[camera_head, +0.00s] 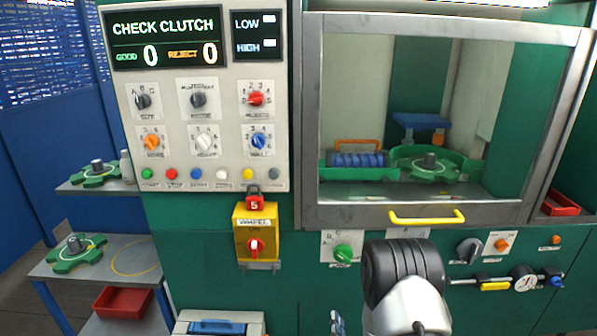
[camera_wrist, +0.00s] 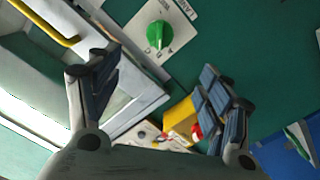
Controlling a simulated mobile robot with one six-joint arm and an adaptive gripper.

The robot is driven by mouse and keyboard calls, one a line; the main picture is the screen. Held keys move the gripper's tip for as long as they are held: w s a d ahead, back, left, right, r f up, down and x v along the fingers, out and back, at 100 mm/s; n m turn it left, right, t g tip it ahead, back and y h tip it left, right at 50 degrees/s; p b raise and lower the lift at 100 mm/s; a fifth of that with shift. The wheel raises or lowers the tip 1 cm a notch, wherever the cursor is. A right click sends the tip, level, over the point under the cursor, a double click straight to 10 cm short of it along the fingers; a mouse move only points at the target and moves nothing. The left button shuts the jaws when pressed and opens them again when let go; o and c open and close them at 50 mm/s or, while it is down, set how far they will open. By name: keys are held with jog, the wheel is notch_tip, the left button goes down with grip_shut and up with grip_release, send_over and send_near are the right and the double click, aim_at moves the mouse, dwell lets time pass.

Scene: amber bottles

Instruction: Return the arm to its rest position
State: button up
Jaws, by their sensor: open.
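My gripper (camera_wrist: 158,85) is open in the wrist view, with its two dark-padded fingers spread wide and nothing between them. Beyond the fingers is the green machine front, with a green knob (camera_wrist: 158,35) on a white plate above the gap. In the head view my arm rises from the bottom edge, right of centre, in front of the machine's lower panel. The gripper's fingers cannot be made out in that view.
The machine window (camera_head: 350,90) has a yellow handle (camera_head: 427,217). A yellow switch box (camera_head: 256,232) with a red knob sticks out left of my arm. Side shelves (camera_head: 110,258) hold green wheel-like parts and a red tray (camera_head: 119,302). Knobs and a gauge (camera_head: 523,277) are at right.

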jog(key=w+r+m+g, duration=0.2)
jog(key=w+r+g, duration=0.15)
jog(key=r, duration=0.25)
jog(key=s+r+m+g, duration=0.25)
jog(key=s+r, duration=0.25)
jog(key=r, duration=0.3)
jog(key=s+r+m+g, duration=0.1)
jog(key=s+r+g, duration=0.2)
jog(key=s, duration=1)
jog(key=s+r+m+g, duration=0.1)
jog(key=s+r+g, duration=0.2)
jog(key=s, duration=1.1)
jog(key=shift+s+r+g, duration=0.2)
jog(key=shift+r+g, duration=0.05)
jog(key=shift+g, duration=0.45)
